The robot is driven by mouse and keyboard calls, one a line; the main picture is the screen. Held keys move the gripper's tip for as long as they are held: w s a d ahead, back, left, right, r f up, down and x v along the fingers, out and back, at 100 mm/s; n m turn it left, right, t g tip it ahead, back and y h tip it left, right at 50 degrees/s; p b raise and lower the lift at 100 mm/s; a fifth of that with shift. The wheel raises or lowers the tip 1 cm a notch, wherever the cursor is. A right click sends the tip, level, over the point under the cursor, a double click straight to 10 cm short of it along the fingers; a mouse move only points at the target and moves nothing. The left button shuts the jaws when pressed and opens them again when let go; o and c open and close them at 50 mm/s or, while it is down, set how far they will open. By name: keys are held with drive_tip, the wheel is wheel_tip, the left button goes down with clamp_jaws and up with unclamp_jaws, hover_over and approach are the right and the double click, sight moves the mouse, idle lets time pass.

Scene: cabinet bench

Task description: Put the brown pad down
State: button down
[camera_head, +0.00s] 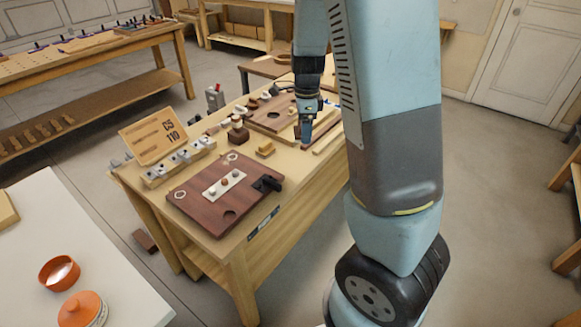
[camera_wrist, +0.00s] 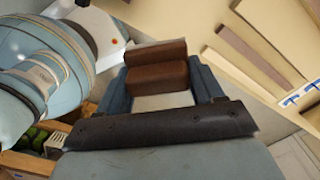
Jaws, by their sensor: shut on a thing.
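My gripper (camera_head: 304,132) hangs over the right part of the wooden bench (camera_head: 245,255), near a light board at the back. In the wrist view my gripper (camera_wrist: 161,84) has its two blue fingers on either side of the brown pad (camera_wrist: 157,70), shut on it. The pad is a dark brown block with a stepped face. In the head view the pad is too small and too covered by the fingers to make out clearly. Whether it touches the bench cannot be told.
A dark brown board (camera_head: 190,192) with a pale plate and black clamp lies at the bench front. A sign reading CS 110 (camera_head: 154,137) stands behind a row of knobs (camera_head: 178,162). A small yellow block (camera_head: 265,149) and wooden strips (camera_head: 327,139) lie near my gripper.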

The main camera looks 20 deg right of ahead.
drive_tip(key=s+f+m, duration=0.1)
drive_tip(key=s+m, duration=0.7)
drive_tip(key=s, duration=0.1)
drive_tip(key=shift+s+d+f, duration=0.15)
hover_over(292, 166)
drive_tip(key=s, duration=0.1)
drive_tip(key=f, duration=0.8)
drive_tip(key=shift+s+d, duration=0.15)
drive_tip(key=shift+s, duration=0.05)
drive_tip(key=shift+w+f, duration=0.6)
drive_tip(key=shift+f, duration=0.2)
drive_tip(key=shift+w+a+f, duration=0.1)
drive_tip(key=shift+f, duration=0.65)
drive_tip(key=shift+w+a+f, duration=0.1)
drive_tip(key=shift+f, duration=0.65)
drive_tip(key=shift+f, duration=0.4)
drive_tip(key=shift+c, duration=0.8)
unclamp_jaws()
